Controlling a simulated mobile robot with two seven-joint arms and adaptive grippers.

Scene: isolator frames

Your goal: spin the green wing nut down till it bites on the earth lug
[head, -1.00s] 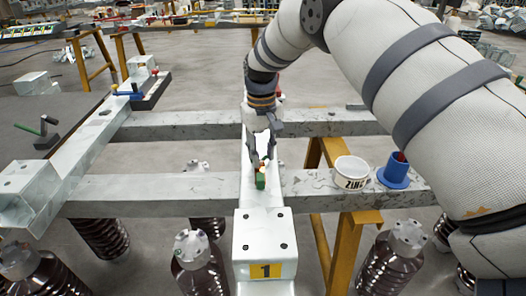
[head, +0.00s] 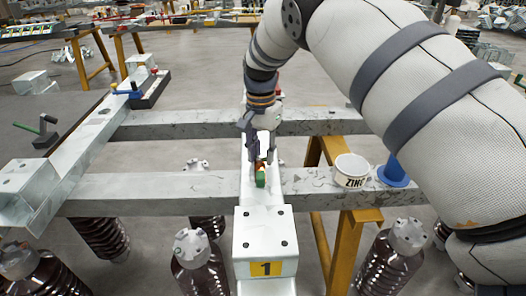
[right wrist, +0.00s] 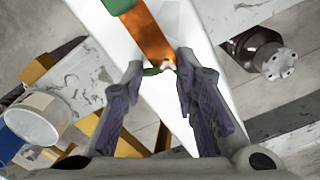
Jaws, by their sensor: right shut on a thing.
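The green wing nut (right wrist: 152,71) shows in the right wrist view as a small green piece between my fingertips, at the end of a copper-coloured strap (right wrist: 150,35). My right gripper (right wrist: 160,70) is shut on it, with one finger on each side. In the head view my right gripper (head: 262,162) points down over the white beam, and its fingers hide most of the nut. A green block (head: 260,181) sits just in front of the fingers; it also shows at the top of the right wrist view (right wrist: 117,5). I cannot make out the lug's seating. My left gripper is out of view.
A white cup marked ZINC (head: 352,171) and a blue flanged part (head: 393,174) stand on the grey crossbeam to the right. The beam's near end block (head: 265,240) carries a yellow 1 label. Brown ribbed insulators (head: 390,262) stand below.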

